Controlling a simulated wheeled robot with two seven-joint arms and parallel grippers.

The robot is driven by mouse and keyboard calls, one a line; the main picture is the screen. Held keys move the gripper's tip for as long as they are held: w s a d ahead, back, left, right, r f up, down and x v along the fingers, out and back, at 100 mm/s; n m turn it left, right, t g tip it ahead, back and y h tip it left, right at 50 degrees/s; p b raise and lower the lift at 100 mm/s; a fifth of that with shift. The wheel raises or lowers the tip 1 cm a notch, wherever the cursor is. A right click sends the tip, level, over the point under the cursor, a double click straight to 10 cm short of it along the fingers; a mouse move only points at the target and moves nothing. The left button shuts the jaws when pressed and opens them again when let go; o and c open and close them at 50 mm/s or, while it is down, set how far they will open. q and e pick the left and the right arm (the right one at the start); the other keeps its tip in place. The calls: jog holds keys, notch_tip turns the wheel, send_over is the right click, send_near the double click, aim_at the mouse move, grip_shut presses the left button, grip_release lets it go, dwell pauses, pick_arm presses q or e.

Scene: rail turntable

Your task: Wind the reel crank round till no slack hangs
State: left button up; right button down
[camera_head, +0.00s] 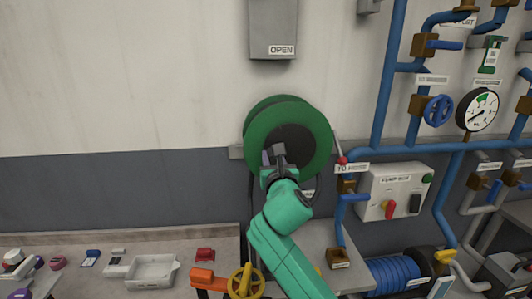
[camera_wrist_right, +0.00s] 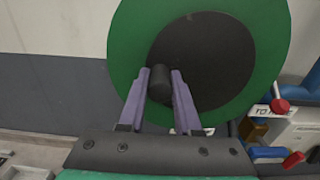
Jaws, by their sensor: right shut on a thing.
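The green reel (camera_head: 310,112) is mounted on the wall in the middle of the head view. It fills the upper part of the right wrist view (camera_wrist_right: 270,40), with a dark round hub (camera_wrist_right: 215,60). A dark crank knob (camera_wrist_right: 158,84) stands out from the hub's left side. My right gripper (camera_head: 272,155) is at the reel's lower left front. Its purple fingers (camera_wrist_right: 160,76) are shut on the knob, one on each side. A dark line (camera_head: 250,195) hangs below the reel's left side; my arm hides part of the area below. My left gripper is not in view.
A red-tipped lever (camera_head: 342,160) and blue pipes (camera_head: 384,100) are close right of the reel. A pump box (camera_head: 395,190) is beyond them. Below stand a yellow handwheel (camera_head: 244,281) and a bench (camera_head: 110,240) with a white tray (camera_head: 152,285). The wall left of the reel is clear.

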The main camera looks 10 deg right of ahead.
jog(key=shift+d+f, duration=0.1)
jog(key=shift+f, duration=0.65)
jog(key=shift+f, duration=0.1)
jog(key=shift+d+f, duration=0.25)
jog(key=shift+f, duration=0.35)
jog(key=shift+d+f, duration=0.45)
jog(key=shift+f, duration=0.1)
jog(key=shift+d, duration=0.15)
